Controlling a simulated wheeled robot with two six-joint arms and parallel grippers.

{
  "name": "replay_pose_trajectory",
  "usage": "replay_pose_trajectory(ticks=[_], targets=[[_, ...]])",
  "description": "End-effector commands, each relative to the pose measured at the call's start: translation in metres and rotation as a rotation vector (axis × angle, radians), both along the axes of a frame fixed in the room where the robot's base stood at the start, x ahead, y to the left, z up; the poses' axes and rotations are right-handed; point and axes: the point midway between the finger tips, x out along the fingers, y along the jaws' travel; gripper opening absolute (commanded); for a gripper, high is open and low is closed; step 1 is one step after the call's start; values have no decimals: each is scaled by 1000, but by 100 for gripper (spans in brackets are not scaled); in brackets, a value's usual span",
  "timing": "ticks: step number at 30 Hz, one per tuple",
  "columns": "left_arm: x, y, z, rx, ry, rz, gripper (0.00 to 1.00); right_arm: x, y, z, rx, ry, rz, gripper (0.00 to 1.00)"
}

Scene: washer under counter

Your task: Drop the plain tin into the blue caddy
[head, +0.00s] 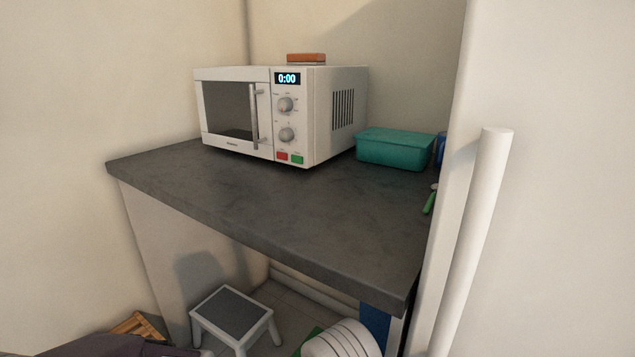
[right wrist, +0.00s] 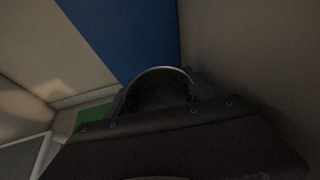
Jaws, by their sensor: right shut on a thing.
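My right gripper (right wrist: 158,108) shows in the right wrist view as a dark body. It is shut on a dark, rounded thing with a thin pale curved rim (right wrist: 160,70). This may be the plain tin, but it is too dark to tell. I cannot make out the right gripper in the head view, and my left gripper is not in view. A small blue thing (head: 440,148) stands at the counter's right end, mostly hidden behind the tall white unit. I cannot tell whether it is the blue caddy.
The dark counter (head: 270,210) carries a white microwave (head: 285,115) with a brown block (head: 306,58) on top, and a teal box (head: 393,150). The counter's front middle is bare. A tall white unit with a handle (head: 478,225) bounds the right. A step stool (head: 236,316) stands below.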

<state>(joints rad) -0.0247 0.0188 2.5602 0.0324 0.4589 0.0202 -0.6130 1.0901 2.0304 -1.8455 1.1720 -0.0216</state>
Motion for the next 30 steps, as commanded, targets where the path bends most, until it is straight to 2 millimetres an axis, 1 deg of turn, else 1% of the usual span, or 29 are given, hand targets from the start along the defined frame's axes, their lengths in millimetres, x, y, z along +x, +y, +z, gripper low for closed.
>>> replay_pose_trajectory(ticks=[1,5,9,12,15,21,22,24,30], targets=[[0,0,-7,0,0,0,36,0,0,-7,0,0,0,23],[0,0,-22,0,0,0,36,0,0,-24,-1,1,0,23],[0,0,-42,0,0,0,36,0,0,-46,0,0,0,23],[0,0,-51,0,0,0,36,0,0,-57,0,0,0,23],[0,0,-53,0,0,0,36,0,0,-59,0,-1,1,23],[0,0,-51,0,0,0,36,0,0,-57,0,0,0,23],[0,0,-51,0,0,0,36,0,0,-57,0,0,0,71],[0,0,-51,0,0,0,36,0,0,-57,0,0,0,88],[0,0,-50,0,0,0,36,-1,0,-57,0,0,-1,88]])
